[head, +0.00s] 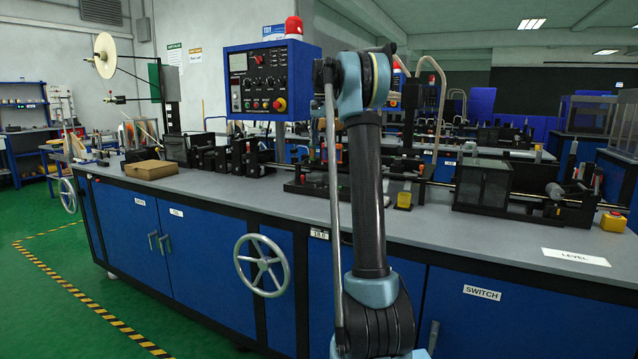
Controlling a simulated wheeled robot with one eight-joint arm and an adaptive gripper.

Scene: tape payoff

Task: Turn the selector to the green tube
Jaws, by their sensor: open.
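A blue-framed control panel (270,82) with a dark face stands above the bench, left of my arm. It carries several small dark knobs, a gauge and a red push button (279,104). I cannot tell which part, if any, is the selector. No green tube can be made out for certain. My arm rises through the middle of the head view and bends at the top, hiding part of the bench behind it. My gripper cannot be seen.
A long blue bench (215,190) with a grey top crosses the view. A cardboard box (150,170) lies on its left part. Handwheels (262,266) stick out from its front. Black machine units (484,182) line the top. Green floor (30,290) is free at the left.

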